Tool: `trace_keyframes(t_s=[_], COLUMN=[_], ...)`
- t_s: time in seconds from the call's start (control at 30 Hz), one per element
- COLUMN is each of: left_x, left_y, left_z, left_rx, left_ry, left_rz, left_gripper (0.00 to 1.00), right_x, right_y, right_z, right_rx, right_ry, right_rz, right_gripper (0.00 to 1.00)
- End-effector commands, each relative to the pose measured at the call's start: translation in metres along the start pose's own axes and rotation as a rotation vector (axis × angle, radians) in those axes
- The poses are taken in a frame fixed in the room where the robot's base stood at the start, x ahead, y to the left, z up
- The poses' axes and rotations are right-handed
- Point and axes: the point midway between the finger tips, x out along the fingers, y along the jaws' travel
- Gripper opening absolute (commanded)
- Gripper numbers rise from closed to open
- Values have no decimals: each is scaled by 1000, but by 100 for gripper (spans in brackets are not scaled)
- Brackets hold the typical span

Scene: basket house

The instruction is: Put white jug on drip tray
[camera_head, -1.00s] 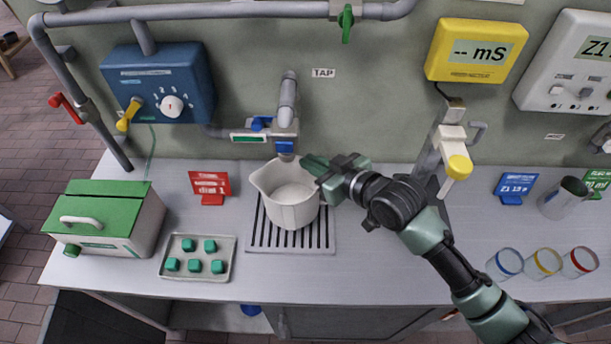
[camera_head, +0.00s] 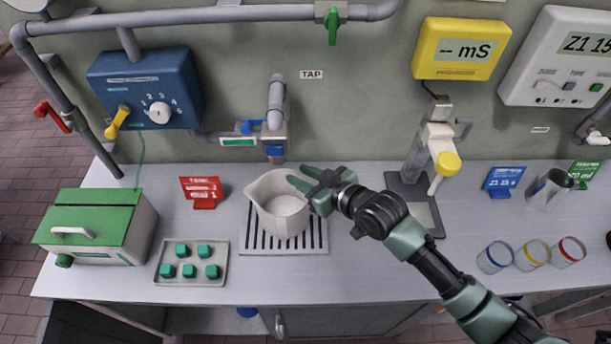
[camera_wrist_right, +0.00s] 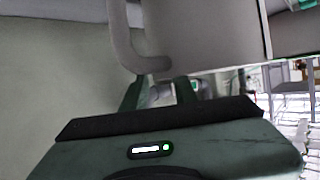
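The white jug (camera_head: 283,217) stands upright on the slotted drip tray (camera_head: 318,243), below the tap. Its spout points to the left and back. My right gripper (camera_head: 299,178) is at the jug's upper right rim. Its two green fingers are spread apart. In the right wrist view, the gripper (camera_wrist_right: 160,92) has its fingers apart, close to the jug's curved handle (camera_wrist_right: 124,42) and grey-looking body (camera_wrist_right: 205,35). Whether the fingers touch the handle is hard to tell. My left gripper is not in view.
The tap (camera_head: 275,135) hangs just behind the jug. A red sign (camera_head: 201,190) and a tray of green cubes (camera_head: 160,272) are at left. A probe stand (camera_head: 412,170) is at right, behind my right arm. Several glasses (camera_head: 493,257) stand at the front right.

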Motion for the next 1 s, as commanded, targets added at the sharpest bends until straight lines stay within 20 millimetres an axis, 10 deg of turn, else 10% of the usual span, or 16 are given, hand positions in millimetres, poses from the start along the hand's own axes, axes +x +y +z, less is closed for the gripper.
trace_keyframes(t_s=[0.6, 1.0], left_x=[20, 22], left_y=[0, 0], left_z=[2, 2], left_rx=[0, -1], left_ry=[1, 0], left_rz=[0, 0], left_gripper=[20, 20], right_x=[-102, -120], right_y=[1, 0], right_z=[2, 0], right_rx=[-2, 1], right_ry=[-1, 0], right_rz=[1, -1], right_gripper=[28, 28])
